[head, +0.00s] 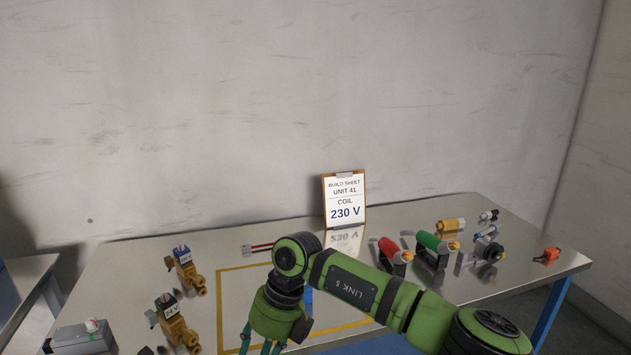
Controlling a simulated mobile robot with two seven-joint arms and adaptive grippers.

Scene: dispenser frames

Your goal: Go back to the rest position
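One green and black arm of mine comes in from the lower right and reaches left across the steel table (118,262). It ends in my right gripper (262,347), which points down at the bottom edge of the head view. Its teal fingers are cut off by the frame, so I cannot tell whether they are open or what is between them. It is over the yellow-outlined area (219,300) of the table. My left gripper is not in view.
A build sheet (345,201) reading "COIL 230 V" stands at the back. Two brass valves with coils (187,270) (175,322) stand left. Red (391,249) and green (435,242) tools and small fittings (451,225) sit right.

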